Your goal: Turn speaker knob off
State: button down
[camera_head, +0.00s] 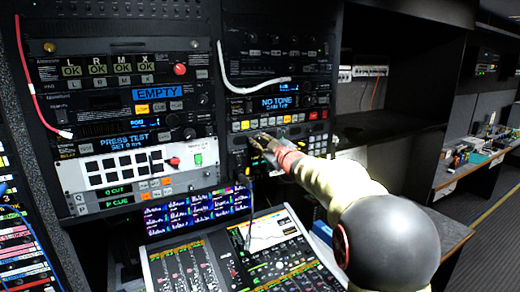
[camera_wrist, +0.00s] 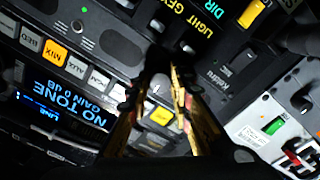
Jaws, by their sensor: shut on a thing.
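My gripper (camera_head: 262,141) is at the right-hand rack, its fingertips against the dark panel below the row of lit buttons. In the wrist view my gripper (camera_wrist: 164,66) points at this panel, and its two gold fingers close in on a small dark part at their tips. I take this part for the speaker knob. The fingers cover most of it, so its marking and turn position are hidden. In the head view the fingers hide it.
A "NO TONE" display unit (camera_head: 279,103) sits just above my gripper. A mixing console (camera_head: 185,272) juts out below, with a screen strip (camera_head: 186,211) behind it. A white cable (camera_head: 245,87) hangs over the rack. Dark open shelves (camera_head: 395,100) are at the right.

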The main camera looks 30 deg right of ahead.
jog(key=n+b, duration=0.1)
jog(key=n, duration=0.1)
jog(key=n+b, duration=0.3)
jog(key=n, duration=0.1)
jog(key=shift+f+n, duration=0.25)
jog(key=shift+n, duration=0.05)
jog(key=n+b, duration=0.4)
jog(key=n, duration=0.2)
jog(key=shift+y, duration=0.3)
jog(key=n+b, duration=0.3)
jog(key=n, duration=0.4)
jog(key=shift+f, duration=0.1)
jog(key=n+b, duration=0.3)
jog(key=n, duration=0.4)
jog(key=shift+d, duration=0.1)
jog(key=c, duration=2)
grip_release()
jog(key=o, duration=0.4)
jog(key=shift+r, duration=0.25)
